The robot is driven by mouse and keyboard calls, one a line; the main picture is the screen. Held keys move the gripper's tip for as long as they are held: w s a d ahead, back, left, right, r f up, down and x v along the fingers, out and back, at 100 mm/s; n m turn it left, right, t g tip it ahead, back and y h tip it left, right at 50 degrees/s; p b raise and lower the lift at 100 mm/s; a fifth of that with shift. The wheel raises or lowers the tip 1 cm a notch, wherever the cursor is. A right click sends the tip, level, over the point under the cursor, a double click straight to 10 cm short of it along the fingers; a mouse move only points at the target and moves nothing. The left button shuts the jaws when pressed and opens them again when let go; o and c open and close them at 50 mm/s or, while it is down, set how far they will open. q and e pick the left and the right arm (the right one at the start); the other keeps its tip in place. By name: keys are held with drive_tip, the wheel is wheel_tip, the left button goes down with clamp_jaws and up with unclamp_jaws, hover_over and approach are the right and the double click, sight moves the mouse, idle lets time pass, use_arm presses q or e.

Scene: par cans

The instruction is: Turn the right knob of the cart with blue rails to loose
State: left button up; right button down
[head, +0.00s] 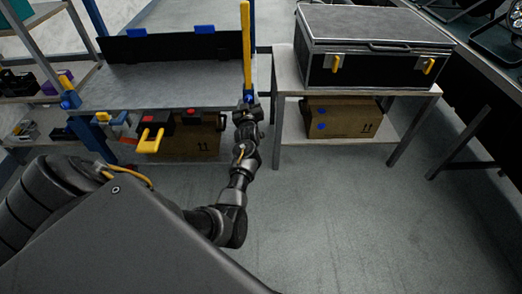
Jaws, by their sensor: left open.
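The cart with blue rails stands at the left, with a grey top (165,89) and a black upright panel along its back. A blue knob (249,97) shows at its front right corner, below an upright yellow bar (246,45). Another blue knob (69,100) with a yellow part sits at the front left corner. My left gripper (248,106) is at the right knob, open, its fingers partly covering it. I cannot tell whether they touch it or which way it is turned. My right gripper is out of view.
Below the cart top are a yellow handle (151,139), red and black parts, and a cardboard box (196,141). A black case (372,50) stands on a table to the right, with another box (340,118) beneath. The floor (330,220) in front is clear.

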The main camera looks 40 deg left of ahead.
use_arm(q)
drive_tip(key=m, duration=0.3)
drive_tip(key=shift+m+b, duration=0.3)
drive_tip(key=shift+s+d+m, duration=0.15)
drive_tip(key=shift+d+m, duration=0.05)
drive_tip(key=shift+m, duration=0.6)
drive_tip(key=p+v, duration=0.2)
drive_tip(key=v, duration=0.9)
drive_tip(key=s+d+f+m+g+h+p, duration=0.2)
drive_tip(key=s+d+f+h+p, duration=0.2)
drive_tip(key=f, duration=0.5)
drive_tip(key=s+d+f+m+g+h+p, duration=0.1)
drive_tip(key=s+d+f+m+h+p, duration=0.2)
drive_tip(key=s+d+f+p, duration=0.2)
drive_tip(key=shift+s+d+f+m+g+h+p, duration=0.15)
drive_tip(key=shift+d+f+m+g+h+p, duration=0.2)
drive_tip(key=shift+d+f+p, duration=1.3)
drive_tip(key=shift+f+b, duration=0.3)
drive_tip(key=shift+f, duration=0.1)
